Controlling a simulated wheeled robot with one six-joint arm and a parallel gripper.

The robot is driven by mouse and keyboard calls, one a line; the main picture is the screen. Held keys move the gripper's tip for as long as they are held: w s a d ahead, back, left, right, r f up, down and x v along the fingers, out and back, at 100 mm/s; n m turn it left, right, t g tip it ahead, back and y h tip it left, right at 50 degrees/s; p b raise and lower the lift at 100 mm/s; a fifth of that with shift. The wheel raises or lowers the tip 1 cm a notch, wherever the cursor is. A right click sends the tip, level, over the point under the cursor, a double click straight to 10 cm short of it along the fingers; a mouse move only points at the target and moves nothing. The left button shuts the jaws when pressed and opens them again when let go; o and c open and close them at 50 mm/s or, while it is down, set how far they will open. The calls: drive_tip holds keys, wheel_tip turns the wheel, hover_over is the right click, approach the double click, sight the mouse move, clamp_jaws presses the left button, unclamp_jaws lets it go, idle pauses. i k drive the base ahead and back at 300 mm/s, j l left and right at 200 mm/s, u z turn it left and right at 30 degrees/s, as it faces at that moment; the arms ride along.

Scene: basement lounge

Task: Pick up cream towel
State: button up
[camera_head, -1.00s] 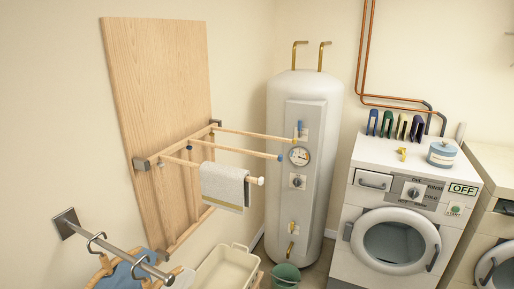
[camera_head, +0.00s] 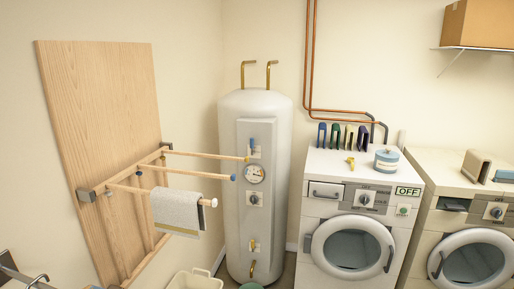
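A pale greyish-cream towel (camera_head: 176,211) hangs folded over the nearest wooden rod of a wall drying rack (camera_head: 187,171), at left of centre. A thin yellow stripe runs near its lower edge. It hangs close to the rod's free end, which has a pale tip. The rack's other rods are bare and end in blue and yellow tips. My gripper is not in view.
A white water tank (camera_head: 256,190) stands just right of the rack. Two white washing machines (camera_head: 352,235) (camera_head: 465,240) stand at the right. A cream basket (camera_head: 194,280) is below the towel. A metal wall rail (camera_head: 14,268) is at lower left. A cardboard box (camera_head: 480,23) sits on a high shelf.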

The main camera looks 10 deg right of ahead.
sight(477, 166)
drive_tip(key=z, duration=1.75)
